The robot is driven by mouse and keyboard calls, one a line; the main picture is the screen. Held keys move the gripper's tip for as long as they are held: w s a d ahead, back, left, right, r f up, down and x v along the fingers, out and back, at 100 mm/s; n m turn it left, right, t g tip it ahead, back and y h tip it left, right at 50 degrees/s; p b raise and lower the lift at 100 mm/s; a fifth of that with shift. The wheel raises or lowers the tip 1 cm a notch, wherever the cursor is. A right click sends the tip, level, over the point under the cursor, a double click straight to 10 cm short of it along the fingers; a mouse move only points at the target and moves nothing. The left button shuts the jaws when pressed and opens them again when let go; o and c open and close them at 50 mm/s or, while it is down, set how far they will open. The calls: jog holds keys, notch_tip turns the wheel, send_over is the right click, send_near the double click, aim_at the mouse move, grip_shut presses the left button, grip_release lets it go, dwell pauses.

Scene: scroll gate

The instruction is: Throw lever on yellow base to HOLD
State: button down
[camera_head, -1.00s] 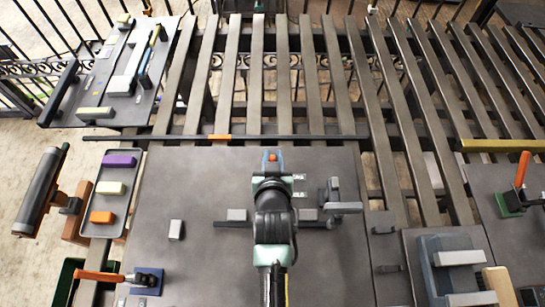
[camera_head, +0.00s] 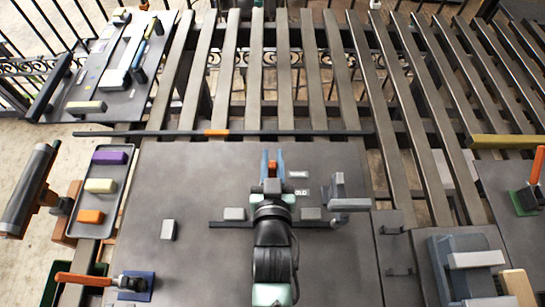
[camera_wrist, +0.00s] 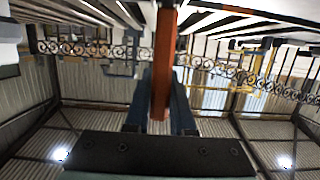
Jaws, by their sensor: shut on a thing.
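My gripper (camera_head: 272,160) is over the middle of the grey panel, its blue fingers pointing toward the far side. It is shut on an orange-red lever (camera_head: 272,168). In the wrist view the lever (camera_wrist: 163,65) stands upright as a long bar between the fingers (camera_wrist: 162,105). The yellow base is not visible; my gripper and wrist cover the area under the lever. Two small white labels (camera_head: 298,174) lie just right of the gripper. The lower label (camera_head: 301,191) is partly covered and seems to end in "OLD".
An orange lever on a blue base (camera_head: 135,286) is at lower left. Another stands on a green base (camera_head: 523,202) at right. Grey blocks (camera_head: 234,213) and a bracket (camera_head: 345,200) flank my wrist. A tray (camera_head: 107,203) with coloured blocks is at left.

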jog(key=c, duration=0.8)
grip_release()
jog(key=shift+o, duration=0.2)
jog(key=shift+s, duration=0.15)
jog(key=b+v, duration=0.2)
jog(key=v, duration=1)
jog(key=shift+s, duration=0.35)
jog(key=shift+r, duration=0.15)
